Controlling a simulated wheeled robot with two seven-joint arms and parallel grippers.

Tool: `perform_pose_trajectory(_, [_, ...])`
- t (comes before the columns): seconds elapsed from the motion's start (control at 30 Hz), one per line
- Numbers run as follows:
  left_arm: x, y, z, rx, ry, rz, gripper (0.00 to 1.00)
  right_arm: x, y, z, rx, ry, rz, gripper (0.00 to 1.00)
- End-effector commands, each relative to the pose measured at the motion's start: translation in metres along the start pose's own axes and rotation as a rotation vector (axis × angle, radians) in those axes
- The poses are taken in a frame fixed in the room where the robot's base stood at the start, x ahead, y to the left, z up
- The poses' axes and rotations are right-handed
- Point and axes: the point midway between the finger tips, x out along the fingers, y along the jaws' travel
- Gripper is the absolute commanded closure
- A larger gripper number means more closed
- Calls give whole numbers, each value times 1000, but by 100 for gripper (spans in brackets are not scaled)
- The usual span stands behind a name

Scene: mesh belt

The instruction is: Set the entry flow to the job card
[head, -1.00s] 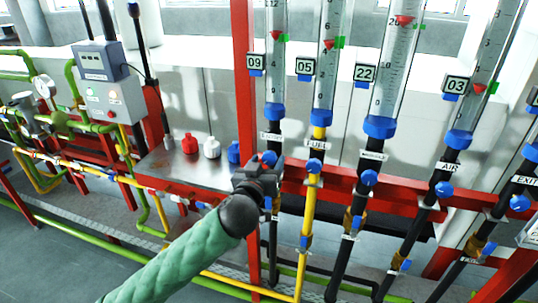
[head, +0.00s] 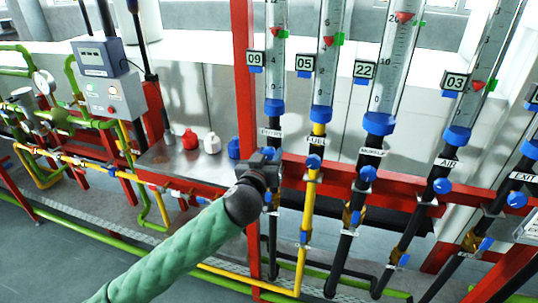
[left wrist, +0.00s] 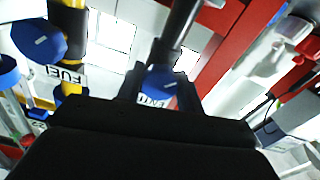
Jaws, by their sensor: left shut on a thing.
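My left gripper (head: 268,158) is shut on the blue entry knob, on the dark pipe below the leftmost flow tube (head: 275,75). In the left wrist view the blue entry knob (left wrist: 158,84) shows between the fingers, above an upside-down label. In the head view my gripper mostly hides the knob. A number plate reading 09 (head: 255,59) is beside the tube. A green marker (head: 282,37) sits on the tube's right side; the float is too small to read exactly. A white card (head: 528,229) is cut off at the right edge, its text unreadable. My right gripper is not in view.
The fuel knob (head: 313,162) is close to the right of my gripper, on a yellow pipe. More tubes and blue knobs follow rightward. A red upright post (head: 242,60) stands just left of the entry tube. A metal bench (head: 180,170) carries small bottles.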

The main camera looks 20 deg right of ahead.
Motion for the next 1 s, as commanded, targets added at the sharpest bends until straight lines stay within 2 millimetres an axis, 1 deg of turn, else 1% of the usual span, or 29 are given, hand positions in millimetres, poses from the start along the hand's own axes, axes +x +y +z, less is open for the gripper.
perform_pose_trajectory(0.17, [0,0,1,36,-1,-1,86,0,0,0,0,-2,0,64])
perform_pose_trajectory(0.37, [0,0,1,139,-1,0,86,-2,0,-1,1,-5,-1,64])
perform_pose_trajectory(0.67, [0,0,-1,400,-1,-1,86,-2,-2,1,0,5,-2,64])
perform_pose_trajectory(0.87, [0,0,-1,590,-1,0,86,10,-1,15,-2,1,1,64])
perform_pose_trajectory(1.0, [0,0,-1,718,-1,0,86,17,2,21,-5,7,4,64])
